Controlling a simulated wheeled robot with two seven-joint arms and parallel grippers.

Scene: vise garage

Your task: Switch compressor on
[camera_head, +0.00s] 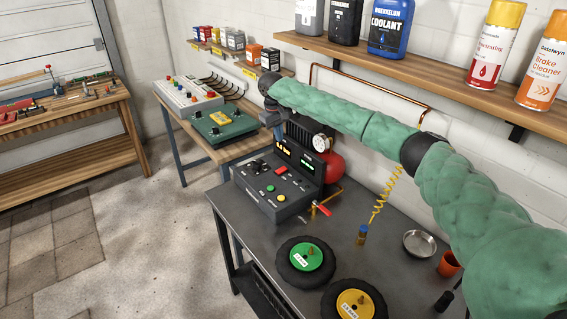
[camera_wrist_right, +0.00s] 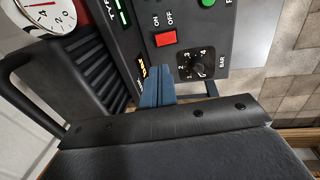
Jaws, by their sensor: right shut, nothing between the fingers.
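The black compressor control box (camera_head: 278,210) stands on the dark metal bench. Its red ON/OFF rocker switch (camera_head: 281,169) is on the panel; it also shows in the right wrist view (camera_wrist_right: 166,39). A black BAR dial (camera_wrist_right: 197,63) sits beside the switch. My right gripper (camera_head: 279,136) is above the back left part of the box. In the wrist view its blue fingers (camera_wrist_right: 156,78) are shut and empty, close to the switch and dial. Whether they touch the panel, I cannot tell. The red compressor tank (camera_head: 331,166) is behind, partly hidden. My left gripper is out of view.
A pressure gauge (camera_head: 321,143) and a red-handled valve (camera_head: 322,209) are near the box. Two wheels, with green (camera_head: 306,257) and yellow (camera_head: 355,304) hubs, lie in front. A metal bowl (camera_head: 419,243) and a coiled yellow hose (camera_head: 384,196) are to the right. A shelf (camera_head: 420,78) overhangs the bench.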

